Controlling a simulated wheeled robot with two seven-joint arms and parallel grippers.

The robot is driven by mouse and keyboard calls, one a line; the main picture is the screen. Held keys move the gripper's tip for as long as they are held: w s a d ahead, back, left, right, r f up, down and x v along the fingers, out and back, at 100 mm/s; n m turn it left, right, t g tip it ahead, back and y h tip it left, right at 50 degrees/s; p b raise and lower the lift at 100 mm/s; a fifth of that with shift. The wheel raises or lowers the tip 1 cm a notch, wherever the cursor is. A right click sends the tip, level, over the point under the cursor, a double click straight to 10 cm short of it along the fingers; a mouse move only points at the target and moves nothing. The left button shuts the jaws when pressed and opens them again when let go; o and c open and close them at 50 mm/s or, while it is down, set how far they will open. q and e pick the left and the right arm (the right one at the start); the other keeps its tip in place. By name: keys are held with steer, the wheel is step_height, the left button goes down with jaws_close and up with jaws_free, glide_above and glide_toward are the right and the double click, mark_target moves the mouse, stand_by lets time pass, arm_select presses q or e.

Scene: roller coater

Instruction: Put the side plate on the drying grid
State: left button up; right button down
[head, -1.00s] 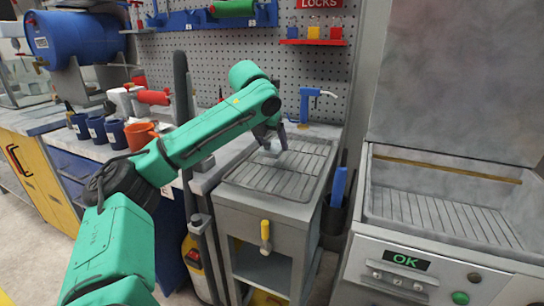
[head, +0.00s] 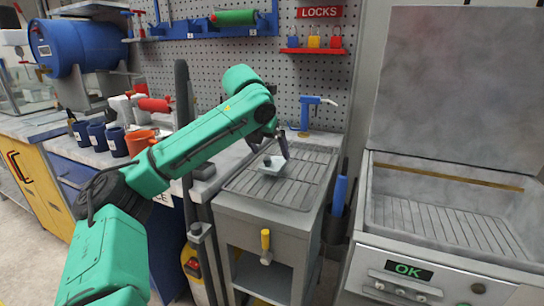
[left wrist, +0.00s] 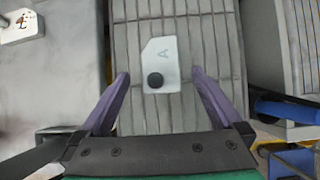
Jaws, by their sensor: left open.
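The side plate (left wrist: 161,66) is a small light-grey plate with a cut corner, a letter A and a black knob. It lies on the drying grid (left wrist: 206,75), between and just beyond the fingertips in the left wrist view. In the head view the plate (head: 272,164) rests on the drying grid (head: 304,178), a ribbed grey tray top on a cabinet. My left gripper (head: 270,146) is open above the grid, its purple fingers (left wrist: 160,76) on either side of the plate and apart from it. My right gripper is not in view.
A blue spray tap (head: 306,112) stands behind the grid. To the right is an open-lidded washer (head: 440,215) with a green OK display. Blue cups (head: 97,135) and an orange mug (head: 139,140) stand on the left bench. A yellow-handled tool (head: 265,243) hangs on the cabinet front.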

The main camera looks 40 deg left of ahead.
arm_select(q)
steer(key=v, duration=0.7)
steer(key=shift+s+r+p, duration=0.2)
steer(key=shift+r+p, duration=0.1)
steer(key=shift+p, duration=0.1)
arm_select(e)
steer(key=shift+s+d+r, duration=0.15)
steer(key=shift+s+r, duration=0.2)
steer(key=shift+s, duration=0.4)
arm_select(q)
steer(key=shift+r, duration=0.1)
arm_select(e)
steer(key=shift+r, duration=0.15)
